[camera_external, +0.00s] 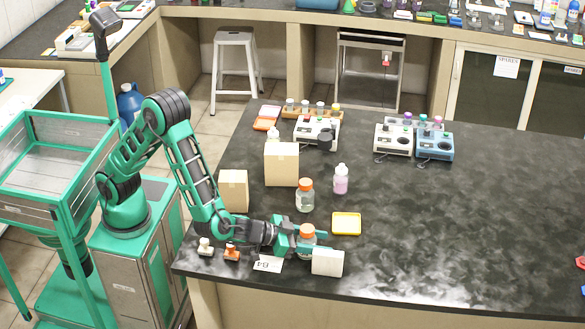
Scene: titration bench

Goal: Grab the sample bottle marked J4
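A bottle with an orange cap (307,231) stands near the front edge of the dark bench. My gripper (305,242) reaches it from the left, low over the bench, with its fingers at the bottle's sides. Whether the fingers press on the glass is too small to tell. A white box (327,262) hides part of the bottle's lower right. A second clear bottle with an orange cap (305,197) stands just behind. A bottle of pinkish liquid with a white cap (340,180) stands behind and right of that. No J4 mark is readable on any bottle.
A small white card with dark writing (268,264) lies beneath my wrist. Two small stoppered pieces, one white (205,246) and one orange (231,252), stand to its left.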

